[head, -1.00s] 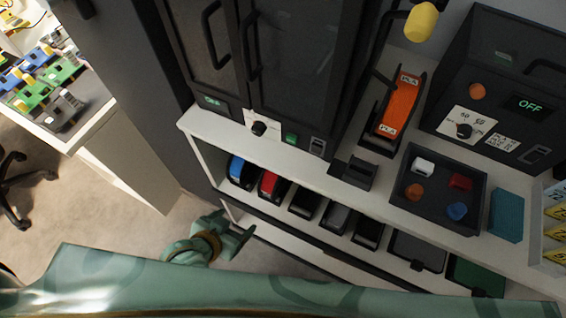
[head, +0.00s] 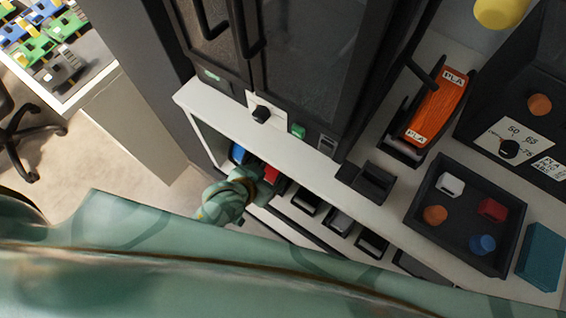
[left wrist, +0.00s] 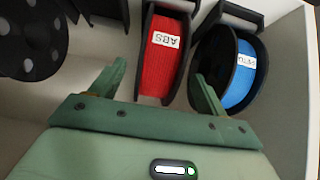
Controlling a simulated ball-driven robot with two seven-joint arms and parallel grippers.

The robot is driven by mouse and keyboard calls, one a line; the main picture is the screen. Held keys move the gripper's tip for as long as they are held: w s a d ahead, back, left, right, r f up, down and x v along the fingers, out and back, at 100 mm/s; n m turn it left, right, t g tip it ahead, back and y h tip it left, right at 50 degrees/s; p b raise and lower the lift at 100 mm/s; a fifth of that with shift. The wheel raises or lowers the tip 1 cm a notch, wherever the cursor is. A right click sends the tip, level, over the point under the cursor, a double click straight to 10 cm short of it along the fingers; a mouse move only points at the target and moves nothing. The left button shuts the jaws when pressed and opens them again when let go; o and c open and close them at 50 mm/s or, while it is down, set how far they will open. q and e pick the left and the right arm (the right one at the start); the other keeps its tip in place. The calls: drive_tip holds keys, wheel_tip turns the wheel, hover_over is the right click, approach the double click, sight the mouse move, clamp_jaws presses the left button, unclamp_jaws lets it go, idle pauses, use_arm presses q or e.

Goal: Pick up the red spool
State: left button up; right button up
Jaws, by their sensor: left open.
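The red spool (left wrist: 163,62) stands on its edge on the shelf under the cabinet, with a white label reading ABS. In the head view only a bit of its red (head: 271,174) shows past my left gripper (head: 262,186). In the left wrist view my left gripper (left wrist: 155,82) is open and empty, its two fingers spread. The red spool lies ahead of the fingers, between them, nearer the right finger. I cannot tell whether a finger touches it. My right gripper is not in view.
A blue spool (left wrist: 243,76) in a dark holder stands close to the right of the red one in the left wrist view, near the right finger. A white side wall (left wrist: 292,80) is beyond it. The shelf top (head: 230,122) is above. An orange spool (head: 438,112) stands on top.

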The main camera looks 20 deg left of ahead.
sight(272, 172)
use_arm(q)
drive_tip(key=b+x, duration=0.3)
drive_tip(key=x, duration=0.2)
drive_tip(key=shift+w+r, duration=0.1)
drive_tip(key=shift+w+d, duration=0.1)
drive_tip(key=shift+w, duration=0.05)
drive_tip(key=shift+r, duration=0.1)
drive_tip(key=c, duration=1.4)
drive_tip(key=shift+r, duration=0.1)
